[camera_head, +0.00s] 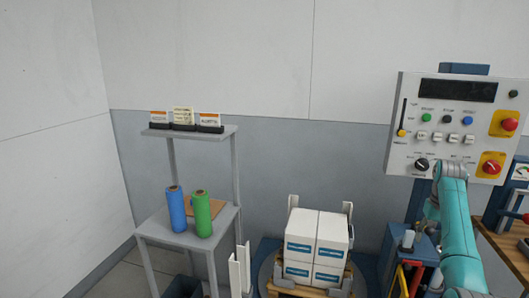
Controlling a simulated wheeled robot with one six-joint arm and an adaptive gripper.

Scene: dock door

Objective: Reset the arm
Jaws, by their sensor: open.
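My teal arm (457,225) stands at the right, in front of the control panel (440,105). It rises from the bottom edge, and its upper bend covers a little of the panel's lower edge. I cannot make out my gripper's fingers in this view. No held object shows.
A grey shelf stand (155,228) at the left holds a blue roll (176,208), a green roll (201,213) and small labelled boxes (183,116). White cartons (316,240) are stacked on a pallet at the middle. A wooden bench (505,248) stands at the far right.

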